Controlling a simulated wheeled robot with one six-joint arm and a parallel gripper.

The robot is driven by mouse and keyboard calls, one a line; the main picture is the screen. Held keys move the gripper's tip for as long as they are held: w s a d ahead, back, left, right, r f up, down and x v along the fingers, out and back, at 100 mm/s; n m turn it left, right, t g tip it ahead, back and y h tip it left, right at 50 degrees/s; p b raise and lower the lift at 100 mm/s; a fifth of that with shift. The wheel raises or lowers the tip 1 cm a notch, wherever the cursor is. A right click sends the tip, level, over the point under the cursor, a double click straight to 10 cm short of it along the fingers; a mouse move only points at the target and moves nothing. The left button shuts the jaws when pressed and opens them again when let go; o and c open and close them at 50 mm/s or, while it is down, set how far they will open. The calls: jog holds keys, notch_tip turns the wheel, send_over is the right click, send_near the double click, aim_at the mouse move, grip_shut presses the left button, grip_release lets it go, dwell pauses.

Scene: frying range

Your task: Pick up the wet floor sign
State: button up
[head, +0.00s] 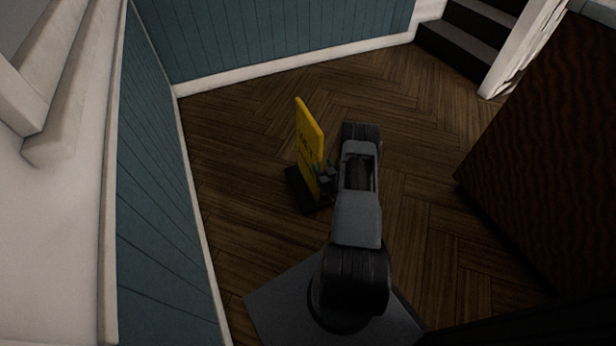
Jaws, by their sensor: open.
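The wet floor sign (308,140) is a yellow upright panel on a dark base (297,190). It stands on the wooden floor left of the middle in the head view. My gripper (324,176) is at the sign's right side, near its lower part, and is open. The fingers overlap the sign's edge in the picture. I cannot tell whether they touch it or reach around it. My arm hides what lies directly behind it, and the fingertips are small and dark.
A teal panelled wall (160,230) with a white skirting runs along the left, and another (290,35) closes the back. Dark steps (460,38) rise at the back right. A large dark reddish-brown block (545,150) stands at the right. Wooden floor (420,130) is clear between.

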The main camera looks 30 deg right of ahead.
aim_at(317, 155)
jog(key=shift+w+d+r+b, duration=0.15)
jog(key=shift+w+b, duration=0.2)
jog(key=shift+w, duration=0.6)
jog(key=shift+w+d+f+b, duration=0.1)
jog(key=shift+w+d+b, duration=0.2)
jog(key=shift+w, duration=0.6)
jog(key=shift+w+d+r+b, duration=0.1)
jog(key=shift+w+b, duration=0.3)
jog(key=shift+w, duration=0.55)
grip_shut()
jog(key=shift+a, duration=0.1)
jog(key=shift+w+r, duration=0.1)
jog(key=shift+r, duration=0.05)
